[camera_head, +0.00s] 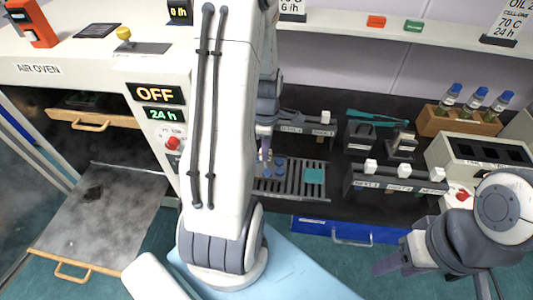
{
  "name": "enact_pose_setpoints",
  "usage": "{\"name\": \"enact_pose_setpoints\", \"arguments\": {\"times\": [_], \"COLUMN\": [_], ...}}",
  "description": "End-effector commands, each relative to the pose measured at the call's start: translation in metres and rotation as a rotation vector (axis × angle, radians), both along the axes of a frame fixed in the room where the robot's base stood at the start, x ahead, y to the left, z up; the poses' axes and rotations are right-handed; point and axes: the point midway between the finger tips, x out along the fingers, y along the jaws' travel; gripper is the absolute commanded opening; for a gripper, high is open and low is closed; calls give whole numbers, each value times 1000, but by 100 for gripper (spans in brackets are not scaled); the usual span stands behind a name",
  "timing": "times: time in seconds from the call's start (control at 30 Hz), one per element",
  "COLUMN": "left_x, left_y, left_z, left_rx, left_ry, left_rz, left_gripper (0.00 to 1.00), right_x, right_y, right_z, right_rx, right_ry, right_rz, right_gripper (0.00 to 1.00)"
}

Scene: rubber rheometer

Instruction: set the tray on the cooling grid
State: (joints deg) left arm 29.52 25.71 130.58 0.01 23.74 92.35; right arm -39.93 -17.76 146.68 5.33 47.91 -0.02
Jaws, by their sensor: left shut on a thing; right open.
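The cooling grid (288,192) is a dark slatted rack on the black bench, right of my large white arm. A teal square piece (314,176) lies on its right part, and small blue round pieces (279,166) show near its left part. My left gripper (265,158) points down over the grid's left end. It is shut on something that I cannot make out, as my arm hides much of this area. I cannot identify the tray for certain. My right gripper (435,277) is open and empty at the lower right, in front of the bench.
The air oven (85,68) stands at left with a grey shelf (120,205) pulled out low, a dark patch on it. A labelled rack (395,185), a bottle block (455,122) and a white device (463,150) crowd the bench right of the grid.

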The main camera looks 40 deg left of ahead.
Motion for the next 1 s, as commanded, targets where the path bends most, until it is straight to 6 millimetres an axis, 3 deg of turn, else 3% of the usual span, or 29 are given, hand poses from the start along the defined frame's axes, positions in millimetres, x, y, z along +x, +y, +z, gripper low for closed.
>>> {"name": "enact_pose_setpoints", "arguments": {"times": [0.2,0.53,0.97,1.0], "left_x": [14,16,16,16], "left_y": [20,19,19,19], "left_z": [-15,-52,-60,-61], "left_rx": [0,-1,1,1], "left_ry": [0,2,-1,-1], "left_rz": [-2,-6,-6,-6], "left_gripper": [0,0,0,33], "right_x": [0,0,0,0], "right_y": [0,0,0,0], "right_z": [6,14,11,11], "right_rx": [0,0,0,0], "right_ry": [0,0,0,0], "right_rz": [0,-1,-1,-1], "right_gripper": [50,50,50,50]}}
